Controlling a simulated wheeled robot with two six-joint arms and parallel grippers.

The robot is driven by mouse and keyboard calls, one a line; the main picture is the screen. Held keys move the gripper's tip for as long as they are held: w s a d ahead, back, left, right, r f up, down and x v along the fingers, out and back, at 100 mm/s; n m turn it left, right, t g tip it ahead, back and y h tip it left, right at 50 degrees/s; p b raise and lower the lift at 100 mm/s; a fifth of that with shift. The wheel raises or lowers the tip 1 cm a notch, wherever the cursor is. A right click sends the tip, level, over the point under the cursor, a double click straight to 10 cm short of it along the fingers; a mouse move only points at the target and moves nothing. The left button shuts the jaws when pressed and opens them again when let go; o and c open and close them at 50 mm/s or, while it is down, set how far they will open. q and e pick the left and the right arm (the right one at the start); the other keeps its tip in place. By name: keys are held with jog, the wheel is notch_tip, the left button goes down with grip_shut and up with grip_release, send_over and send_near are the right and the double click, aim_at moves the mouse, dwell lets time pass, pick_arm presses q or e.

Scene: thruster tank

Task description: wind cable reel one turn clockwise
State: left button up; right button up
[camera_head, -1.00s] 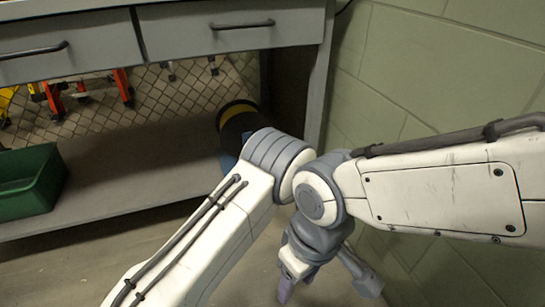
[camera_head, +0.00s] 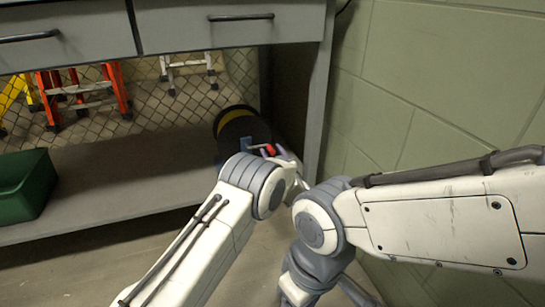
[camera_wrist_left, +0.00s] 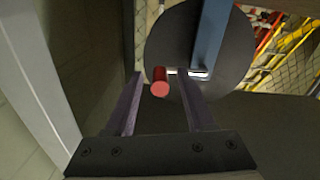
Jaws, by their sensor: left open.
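The cable reel (camera_head: 237,128) is a dark drum with a yellow band, on the shelf under the bench near its right end. Its red crank knob (camera_head: 268,149) faces me. In the left wrist view the reel's grey disc (camera_wrist_left: 168,40) has a blue bar across it, and the red knob (camera_wrist_left: 160,88) stands between my left gripper's fingers. My left gripper (camera_head: 283,156) is open around the knob, partly hidden behind my wrist. My right gripper (camera_head: 320,288) hangs low at the bottom edge; its fingertips are cut off.
A grey bench with drawers (camera_head: 235,27) stands above the lower shelf (camera_head: 130,172). A green bin (camera_head: 22,185) sits on the shelf at left. Orange and yellow ladders (camera_head: 82,92) stand behind mesh. A block wall (camera_head: 440,75) closes the right side.

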pick_arm(q)
grip_shut()
dwell(1.4)
